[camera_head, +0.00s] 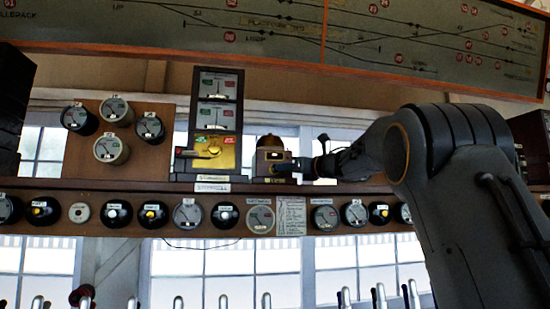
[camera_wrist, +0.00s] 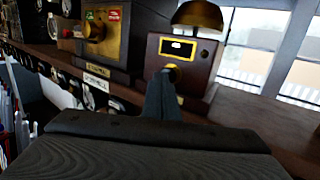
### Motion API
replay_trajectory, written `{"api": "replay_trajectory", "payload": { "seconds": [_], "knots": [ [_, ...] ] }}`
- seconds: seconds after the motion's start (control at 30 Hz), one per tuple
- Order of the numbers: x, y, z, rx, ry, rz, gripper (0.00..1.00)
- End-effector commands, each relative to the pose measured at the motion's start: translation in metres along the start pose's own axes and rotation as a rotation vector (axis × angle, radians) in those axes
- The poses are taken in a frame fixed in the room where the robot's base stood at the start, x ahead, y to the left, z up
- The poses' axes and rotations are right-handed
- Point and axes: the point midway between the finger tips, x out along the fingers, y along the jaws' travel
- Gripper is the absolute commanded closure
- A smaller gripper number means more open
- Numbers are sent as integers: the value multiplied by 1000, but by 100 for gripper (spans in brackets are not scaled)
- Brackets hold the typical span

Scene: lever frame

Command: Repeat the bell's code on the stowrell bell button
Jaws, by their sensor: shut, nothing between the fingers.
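The bell is a dark wooden box (camera_wrist: 184,52) with a brass dome (camera_wrist: 198,15) on top. It stands on the shelf, and in the head view the box (camera_head: 270,156) is left of my arm. A round yellow brass button (camera_wrist: 174,72) shows low on its front in the wrist view. My gripper (camera_wrist: 164,78) is shut and empty, its fingertips right at the button and covering part of it; I cannot tell whether they touch. In the head view my gripper (camera_head: 287,168) reaches the box's front from the right.
A tall block instrument (camera_head: 216,120) with dials and a brass plate stands left of the bell. Gauges and knobs line the shelf front (camera_head: 160,187). Several lever tops rise along the bottom. A track diagram board (camera_head: 280,25) hangs above. The shelf right of the bell (camera_wrist: 245,115) is clear.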

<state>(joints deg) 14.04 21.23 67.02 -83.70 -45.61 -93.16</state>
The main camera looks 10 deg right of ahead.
Motion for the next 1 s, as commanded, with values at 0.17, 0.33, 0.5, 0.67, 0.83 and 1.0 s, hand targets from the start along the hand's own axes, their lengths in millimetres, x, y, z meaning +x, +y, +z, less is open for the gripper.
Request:
{"api": "replay_trajectory", "payload": {
  "seconds": [0.17, 0.33, 0.5, 0.67, 0.83, 1.0],
  "knots": [
    [0, 0, 0, 0, 0, 0, 100],
    [0, 0, 0, 0, 0, 0, 100],
    [0, 0, 0, 0, 0, 0, 100],
    [1, -1, 0, 0, 0, 0, 100],
    [6, -4, 0, 0, 0, 0, 100],
    [11, -7, -1, 0, 1, 0, 100]
  ]
}}
